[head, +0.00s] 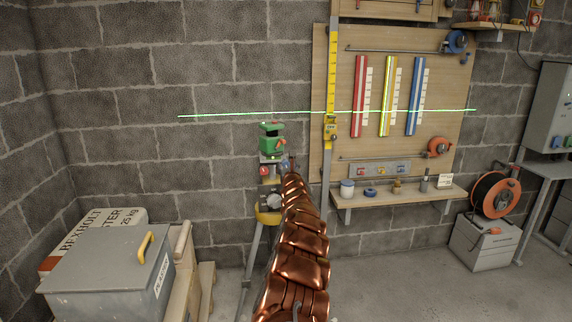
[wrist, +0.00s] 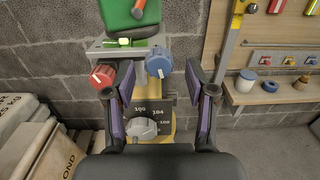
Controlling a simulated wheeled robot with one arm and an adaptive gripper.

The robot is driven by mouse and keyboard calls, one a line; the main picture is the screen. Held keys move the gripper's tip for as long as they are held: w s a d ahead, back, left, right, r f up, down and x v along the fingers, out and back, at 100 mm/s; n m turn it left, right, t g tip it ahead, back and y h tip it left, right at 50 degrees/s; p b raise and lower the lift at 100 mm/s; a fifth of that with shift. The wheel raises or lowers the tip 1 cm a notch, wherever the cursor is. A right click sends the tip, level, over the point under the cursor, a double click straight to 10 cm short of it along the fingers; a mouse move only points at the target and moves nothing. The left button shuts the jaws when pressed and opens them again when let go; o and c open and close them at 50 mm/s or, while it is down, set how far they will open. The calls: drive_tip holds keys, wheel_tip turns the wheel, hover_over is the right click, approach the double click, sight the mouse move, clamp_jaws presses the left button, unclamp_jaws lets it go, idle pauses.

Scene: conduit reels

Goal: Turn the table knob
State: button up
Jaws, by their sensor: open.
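A stand carries a small table plate (wrist: 125,47) with a green laser level (wrist: 122,14) on it. Under the plate are a red knob (wrist: 101,75) at left and a blue knob (wrist: 159,66) at right, both with white pointer marks. A grey dial knob (wrist: 141,130) sits lower, beside a number scale. Which is the table knob, I cannot tell. My gripper (wrist: 158,80) is open and empty, its fingers pointing at the stand. In the wrist view the blue knob shows between the fingertips, apart from both. The red knob (head: 264,171) shows in the head view, where my arm hides the fingers.
A green laser line crosses the wall and a yellow upright scale (head: 331,75). A shelf (head: 400,196) with small jars is at right, below a tool board. A grey box (head: 107,275) and sacks stand at left. A cable reel (head: 495,195) is at far right.

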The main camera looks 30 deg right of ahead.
sight(286, 164)
drive_tip(key=shift+p+x, duration=0.3)
drive_tip(key=shift+x, duration=0.75)
drive_tip(key=shift+w+d+f, duration=0.1)
drive_tip(key=shift+w+d, duration=0.1)
drive_tip(key=shift+w, duration=0.35)
clamp_jaws()
